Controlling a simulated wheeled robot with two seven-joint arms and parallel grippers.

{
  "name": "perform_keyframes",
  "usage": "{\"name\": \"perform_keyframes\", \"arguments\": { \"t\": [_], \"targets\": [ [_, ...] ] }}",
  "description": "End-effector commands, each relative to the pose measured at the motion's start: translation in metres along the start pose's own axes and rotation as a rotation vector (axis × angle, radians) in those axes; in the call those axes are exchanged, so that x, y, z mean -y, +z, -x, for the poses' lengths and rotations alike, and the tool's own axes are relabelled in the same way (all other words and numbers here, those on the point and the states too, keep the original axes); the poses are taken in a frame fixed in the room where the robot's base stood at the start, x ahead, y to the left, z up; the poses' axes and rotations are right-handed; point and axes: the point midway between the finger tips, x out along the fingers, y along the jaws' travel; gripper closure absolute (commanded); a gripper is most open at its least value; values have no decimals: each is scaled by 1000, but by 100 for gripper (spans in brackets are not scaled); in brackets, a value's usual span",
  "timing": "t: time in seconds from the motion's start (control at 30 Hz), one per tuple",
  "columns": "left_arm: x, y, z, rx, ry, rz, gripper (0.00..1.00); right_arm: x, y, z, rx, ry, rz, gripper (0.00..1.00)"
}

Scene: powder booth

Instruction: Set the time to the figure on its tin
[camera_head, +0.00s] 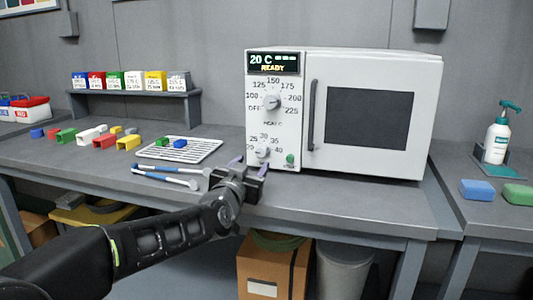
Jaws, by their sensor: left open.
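A white oven (439,120) stands on the grey bench, door shut. Its display (274,63) reads 20 C and READY. The upper dial (272,102) has temperature figures from 100 to 225 and OFF around it. The lower, smaller dial (262,152) has figures such as 25, 30 and 35; its exact setting is too small to tell. A green button (290,159) sits right of it. Several coloured tins (134,81) stand on a small shelf; their labels are too small to read surely. My left gripper (250,163) is open and empty, just before the lower dial. My right gripper is out of view.
A wire rack (205,147) holds a green and a blue piece. Two blue-handled tools (165,178) lie before it. Several coloured blocks (105,140) lie at left.

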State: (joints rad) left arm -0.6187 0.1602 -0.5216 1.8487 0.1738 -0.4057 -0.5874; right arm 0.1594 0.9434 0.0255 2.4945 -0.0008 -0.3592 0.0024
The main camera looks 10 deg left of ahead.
Motion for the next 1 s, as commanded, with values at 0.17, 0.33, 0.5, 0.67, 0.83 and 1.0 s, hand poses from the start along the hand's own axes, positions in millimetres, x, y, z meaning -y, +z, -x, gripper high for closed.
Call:
{"name": "perform_keyframes", "arguments": {
  "t": [0.17, 0.33, 0.5, 0.67, 0.83, 1.0],
  "targets": [
    [0, 0, 0, 0, 0, 0, 48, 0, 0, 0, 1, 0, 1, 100],
    [0, 0, -6, 0, 0, -2, 48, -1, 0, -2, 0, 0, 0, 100],
    [-1, 3, -26, 1, 0, -2, 48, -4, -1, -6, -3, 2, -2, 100],
    [0, 3, -51, 2, 0, -2, 48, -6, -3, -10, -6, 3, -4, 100],
    [0, 2, -71, 2, 0, -2, 48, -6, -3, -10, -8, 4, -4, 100],
    [-1, 1, -78, 1, 1, 0, 48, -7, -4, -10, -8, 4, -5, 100]
  ]
}}
